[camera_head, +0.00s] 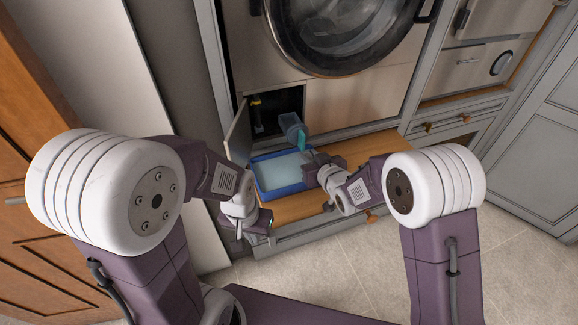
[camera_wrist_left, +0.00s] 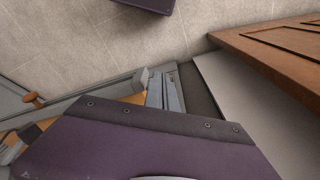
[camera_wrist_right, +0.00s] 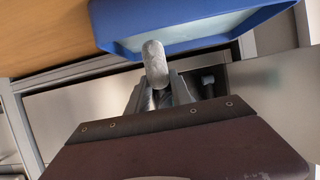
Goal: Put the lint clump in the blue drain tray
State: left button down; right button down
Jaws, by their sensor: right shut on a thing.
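The lint clump (camera_wrist_right: 155,65) is a pale grey, rounded lump between the fingers of my right gripper (camera_wrist_right: 157,92), which is shut on it. The blue drain tray (camera_head: 256,178) has a blue rim and pale inside, and sits on the wooden bench surface below the opening. In the right wrist view the tray (camera_wrist_right: 120,45) lies just beyond the clump. In the head view my right gripper (camera_head: 309,160) is at the tray's right side; the clump is too small to make out there. My left gripper (camera_wrist_left: 166,92) is at the bench's front left, its fingers close together and empty.
A grey part with a teal end (camera_head: 300,138) stands at the opening's right edge, behind the tray. A small door (camera_head: 238,138) hangs open left of the dark opening (camera_head: 274,112). The round machine door (camera_head: 340,35) is above. Bare wood lies right of the tray.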

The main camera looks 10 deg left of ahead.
jog(key=a, duration=0.1)
jog(key=a+f, duration=0.1)
jog(key=a, duration=0.1)
jog(key=shift+s+a+f, duration=0.15)
jog(key=shift+f, duration=0.2)
jog(key=shift+s+a+f+b, duration=0.2)
jog(key=shift+a+f+b, duration=0.15)
jog(key=shift+a+f, duration=0.75)
jog(key=shift+a, duration=0.3)
jog(key=shift+d+f, duration=0.1)
jog(key=c, duration=1.1)
grip_release()
jog(key=shift+c, duration=0.2)
